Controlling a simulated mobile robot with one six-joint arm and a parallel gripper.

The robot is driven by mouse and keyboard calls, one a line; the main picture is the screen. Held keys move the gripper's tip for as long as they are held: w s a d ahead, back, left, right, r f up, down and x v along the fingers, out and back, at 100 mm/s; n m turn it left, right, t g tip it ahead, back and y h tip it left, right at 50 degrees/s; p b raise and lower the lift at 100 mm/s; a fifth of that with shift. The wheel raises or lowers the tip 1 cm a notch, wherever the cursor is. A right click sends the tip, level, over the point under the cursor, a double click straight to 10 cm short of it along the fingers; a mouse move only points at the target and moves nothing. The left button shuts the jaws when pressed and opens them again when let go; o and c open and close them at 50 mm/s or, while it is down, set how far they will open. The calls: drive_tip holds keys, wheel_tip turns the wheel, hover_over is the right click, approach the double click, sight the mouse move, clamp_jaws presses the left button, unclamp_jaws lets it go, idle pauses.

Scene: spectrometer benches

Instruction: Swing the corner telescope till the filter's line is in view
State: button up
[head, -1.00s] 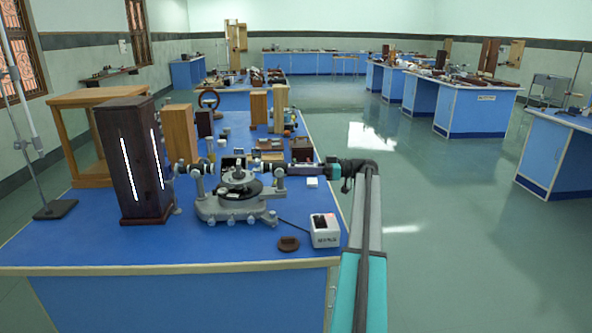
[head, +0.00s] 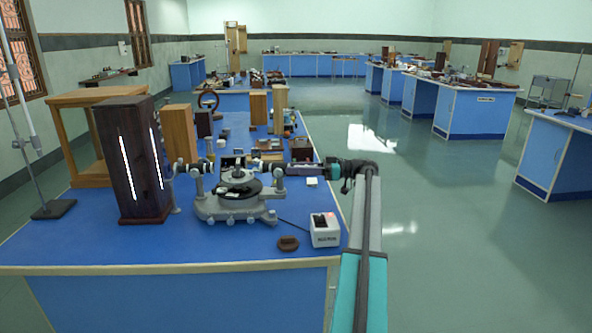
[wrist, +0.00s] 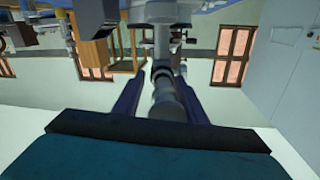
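A grey spectrometer (head: 236,206) stands on the near blue bench, with a round dark table (head: 238,187) at its middle. Its telescope (head: 298,168) points out to the right. My gripper (head: 327,169) is at the telescope's outer end. In the wrist view the telescope tube (wrist: 165,98) runs between the two fingers of my gripper (wrist: 161,80). The fingers look open, with narrow gaps beside the tube. A dark wooden lamp housing (head: 131,165) with two bright slits stands left of the spectrometer. I cannot make out the filter or its line.
A wooden frame (head: 85,130) stands behind the lamp housing. Small parts crowd the bench behind. The floor (head: 420,235) to the right is clear.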

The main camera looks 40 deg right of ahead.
drive_tip(key=v, duration=1.4)
drive_tip(key=shift+c, duration=0.4)
